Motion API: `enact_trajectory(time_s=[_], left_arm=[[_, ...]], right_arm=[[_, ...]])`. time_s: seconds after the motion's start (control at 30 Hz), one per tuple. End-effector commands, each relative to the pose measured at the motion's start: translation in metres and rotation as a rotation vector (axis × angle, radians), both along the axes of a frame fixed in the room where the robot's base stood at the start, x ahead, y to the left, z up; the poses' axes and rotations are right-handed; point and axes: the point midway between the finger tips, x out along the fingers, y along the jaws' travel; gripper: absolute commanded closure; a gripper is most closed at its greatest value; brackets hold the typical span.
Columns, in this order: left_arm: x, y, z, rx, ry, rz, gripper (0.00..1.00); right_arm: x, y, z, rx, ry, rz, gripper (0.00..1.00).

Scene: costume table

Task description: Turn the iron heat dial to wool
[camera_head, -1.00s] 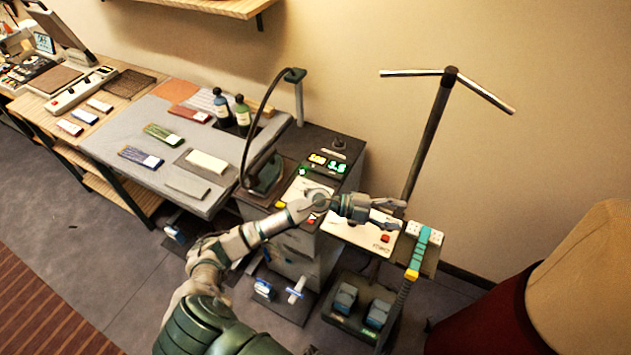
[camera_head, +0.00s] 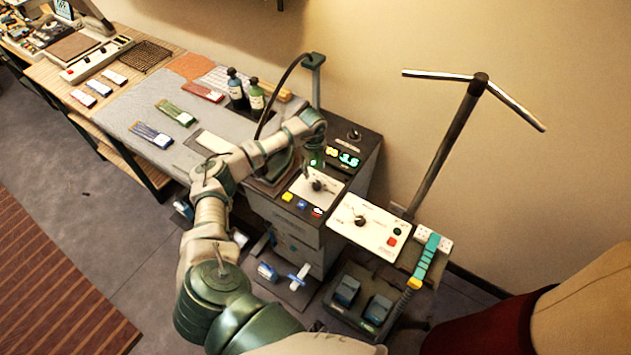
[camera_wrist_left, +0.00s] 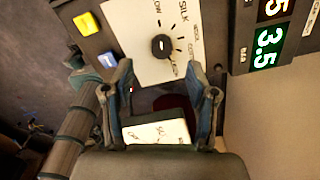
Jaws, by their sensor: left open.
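The heat dial is a black round knob (camera_wrist_left: 162,46) on a white panel (camera_wrist_left: 135,22) with tick marks around it. "SILK" and "LOW" can be read there; the other words are too blurred or tilted to be sure of. In the head view the knob (camera_head: 318,185) is on the sloped white panel at the front of the console. My left gripper (camera_wrist_left: 160,72) is open, its fingers apart just short of the knob and not visibly touching it. In the head view the left gripper (camera_head: 314,158) is over the panel's back edge, partly hidden by its wrist. My right gripper is not in view.
A yellow button (camera_wrist_left: 87,23) and a blue button (camera_wrist_left: 107,60) sit beside the panel. Lit green digits (camera_wrist_left: 270,45) are at right. A second white panel with a knob (camera_head: 377,228) stands to the right.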

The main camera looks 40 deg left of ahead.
Motion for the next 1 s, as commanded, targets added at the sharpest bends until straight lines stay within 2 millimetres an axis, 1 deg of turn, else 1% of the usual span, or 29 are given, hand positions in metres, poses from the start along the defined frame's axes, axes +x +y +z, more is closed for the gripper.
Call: enact_trajectory(time_s=[0.03,0.1,0.2,0.4,0.5,0.6,0.83,0.87,0.9,0.97,1.0], left_arm=[[-0.001,-0.004,-0.011,0.001,0.003,-0.002,0.42],[0.0,-0.006,-0.026,0.002,0.003,-0.002,0.42],[0.0,-0.011,-0.046,0.006,0.001,-0.003,0.42],[0.001,-0.012,-0.075,0.008,-0.002,-0.004,0.42],[0.001,-0.008,-0.085,0.005,-0.002,-0.003,0.42],[0.001,-0.005,-0.09,0.0,-0.003,-0.003,0.42],[0.001,-0.002,-0.091,-0.004,-0.002,-0.003,0.42],[0.001,-0.002,-0.091,-0.003,-0.003,-0.003,0.5],[0.001,-0.003,-0.091,-0.002,-0.003,-0.003,0.6],[0.001,-0.005,-0.09,0.0,-0.003,-0.003,0.75],[0.001,-0.005,-0.09,0.001,-0.003,-0.004,0.85]], right_arm=[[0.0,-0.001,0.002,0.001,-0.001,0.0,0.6],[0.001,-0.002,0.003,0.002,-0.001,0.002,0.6],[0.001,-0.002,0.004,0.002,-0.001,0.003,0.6],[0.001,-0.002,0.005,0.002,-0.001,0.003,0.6],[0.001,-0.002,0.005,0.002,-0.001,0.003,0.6],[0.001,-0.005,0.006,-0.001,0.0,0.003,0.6],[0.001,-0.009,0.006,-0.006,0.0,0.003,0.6],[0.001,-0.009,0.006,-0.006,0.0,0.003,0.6],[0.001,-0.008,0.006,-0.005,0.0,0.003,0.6],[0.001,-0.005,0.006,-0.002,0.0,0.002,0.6],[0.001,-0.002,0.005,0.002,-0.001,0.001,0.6]])
